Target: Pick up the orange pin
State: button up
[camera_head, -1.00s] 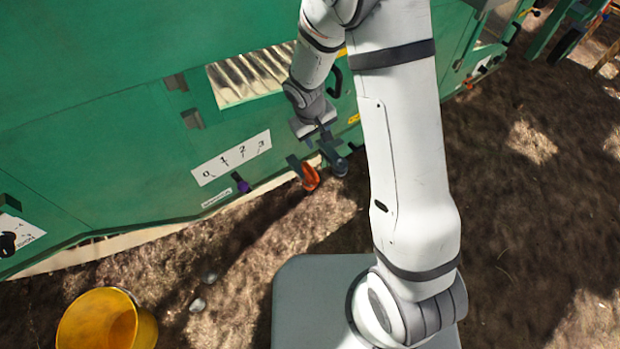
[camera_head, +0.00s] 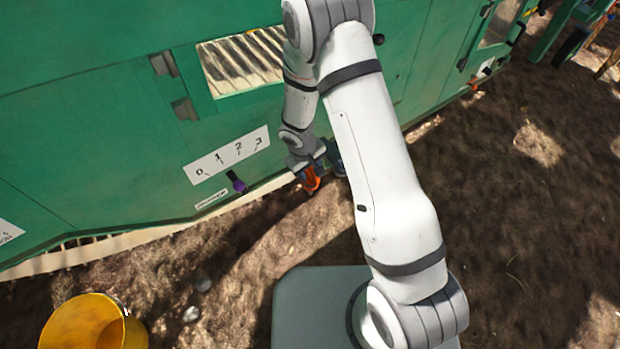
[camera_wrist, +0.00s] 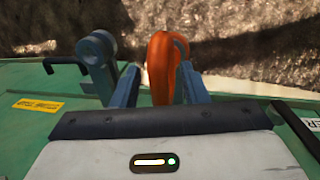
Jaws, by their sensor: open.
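The orange pin (camera_head: 311,182) shows low against the green machine in the head view, right at my gripper (camera_head: 309,172). In the wrist view the orange pin (camera_wrist: 160,62) is a rounded loop standing upright between the two blue-grey fingers of my gripper (camera_wrist: 158,85). The fingers are open, with the pin closer to the right finger. I cannot tell whether that finger touches it. The pin's lower end is hidden behind the gripper body.
The green machine (camera_head: 90,130) fills the left and back, with a numbered dial plate (camera_head: 228,155) and purple knob (camera_head: 238,184). A grey round fitting (camera_wrist: 97,48) stands left of the fingers. A yellow bucket (camera_head: 70,325) stands on the soil at lower left.

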grip_shut()
dwell(0.4)
jog(key=shift+r, duration=0.1)
notch_tip(320, 180, up, 10)
jog(key=p, duration=0.4)
dwell(0.3)
